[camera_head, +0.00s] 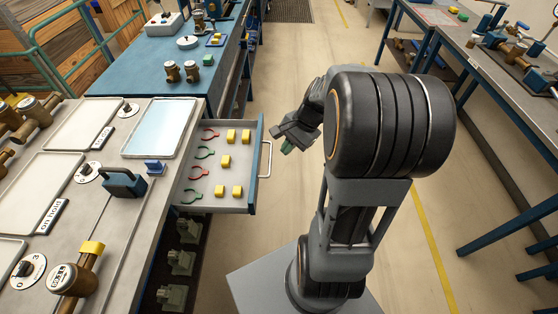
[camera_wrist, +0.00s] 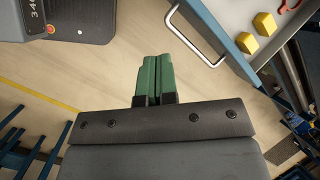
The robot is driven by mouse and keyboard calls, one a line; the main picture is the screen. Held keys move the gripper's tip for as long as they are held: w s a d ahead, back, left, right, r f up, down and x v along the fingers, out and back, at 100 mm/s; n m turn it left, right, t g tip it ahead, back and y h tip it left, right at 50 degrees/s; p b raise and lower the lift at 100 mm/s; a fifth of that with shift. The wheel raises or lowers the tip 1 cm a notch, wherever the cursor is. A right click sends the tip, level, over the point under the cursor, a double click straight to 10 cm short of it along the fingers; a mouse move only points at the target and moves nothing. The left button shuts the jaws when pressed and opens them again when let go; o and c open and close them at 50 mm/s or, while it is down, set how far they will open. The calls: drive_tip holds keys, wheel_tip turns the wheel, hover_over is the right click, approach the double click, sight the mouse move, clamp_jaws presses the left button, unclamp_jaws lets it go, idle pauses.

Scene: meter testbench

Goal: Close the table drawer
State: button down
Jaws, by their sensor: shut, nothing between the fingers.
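The table drawer (camera_head: 217,205) is pulled out from the left bench, toward the aisle.

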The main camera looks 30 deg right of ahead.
drive_tip(key=w+d+f+m+t+y+b, duration=0.1)
drive_tip(key=w+d+f+m+t+y, duration=0.15)
drive_tip(key=d+f+m, duration=0.75)
drive_tip(key=w+a+f+y+p, duration=0.1)
drive_tip(key=w+a+f, duration=0.4)
drive_tip(key=a, duration=0.4)
drive_tip(key=shift+w+t, duration=0.15)
drive_tip(key=shift+t, duration=0.3)
